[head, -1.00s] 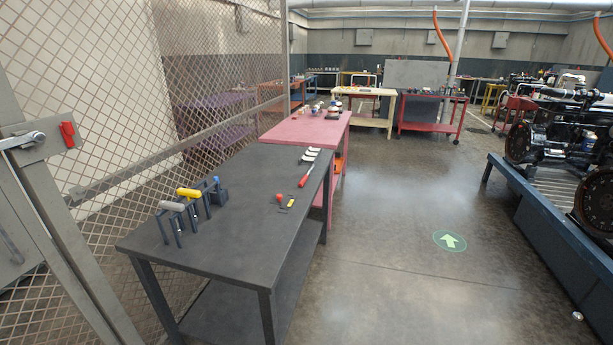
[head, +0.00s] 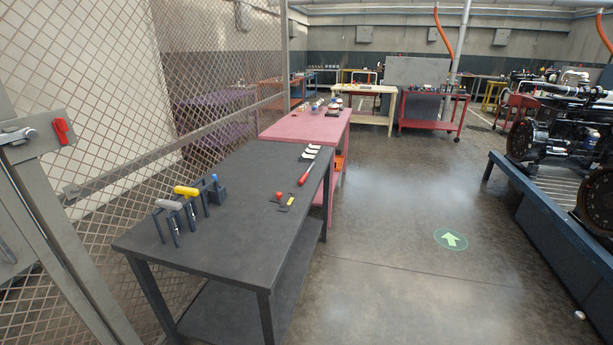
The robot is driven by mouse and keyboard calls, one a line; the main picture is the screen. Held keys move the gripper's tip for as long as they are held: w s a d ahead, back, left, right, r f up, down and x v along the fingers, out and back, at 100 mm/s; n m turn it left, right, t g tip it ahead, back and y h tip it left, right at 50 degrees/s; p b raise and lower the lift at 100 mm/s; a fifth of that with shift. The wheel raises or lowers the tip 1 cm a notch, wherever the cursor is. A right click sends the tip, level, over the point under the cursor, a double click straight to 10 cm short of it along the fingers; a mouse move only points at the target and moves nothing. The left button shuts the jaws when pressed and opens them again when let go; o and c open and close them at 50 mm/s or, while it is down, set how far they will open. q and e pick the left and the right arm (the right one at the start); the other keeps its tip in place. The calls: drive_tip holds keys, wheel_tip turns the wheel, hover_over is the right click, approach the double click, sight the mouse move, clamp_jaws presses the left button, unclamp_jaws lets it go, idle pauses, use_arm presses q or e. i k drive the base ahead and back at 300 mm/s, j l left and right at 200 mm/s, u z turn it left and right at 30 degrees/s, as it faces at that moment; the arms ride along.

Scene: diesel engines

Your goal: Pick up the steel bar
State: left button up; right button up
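No piece in the head view is clearly a steel bar, and I cannot tell which one it is. On the near dark table (head: 235,225) several tools stand upright in dark holders at the left edge. One has a grey cylindrical top (head: 169,204), one a yellow top (head: 186,191), and a small blue-topped one (head: 215,181) stands behind them. A long red-handled tool (head: 304,176) lies along the table's right edge. A small red-topped piece (head: 278,195) and a yellow piece (head: 291,201) lie nearer. Neither of my grippers is in view.
A mesh fence (head: 110,100) with a red-latched frame stands left of the table. A pink table (head: 300,126) adjoins its far end. An engine (head: 570,125) sits on a blue-edged platform (head: 550,225) at right.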

sight(303, 179)
drive_tip(key=i+l, duration=0.15)
drive_tip(key=l, duration=0.15)
drive_tip(key=i+l, duration=0.1)
drive_tip(key=l, duration=0.2)
drive_tip(key=i+l, duration=0.15)
drive_tip(key=i+l+z, duration=0.15)
drive_tip(key=i+l, duration=0.5)
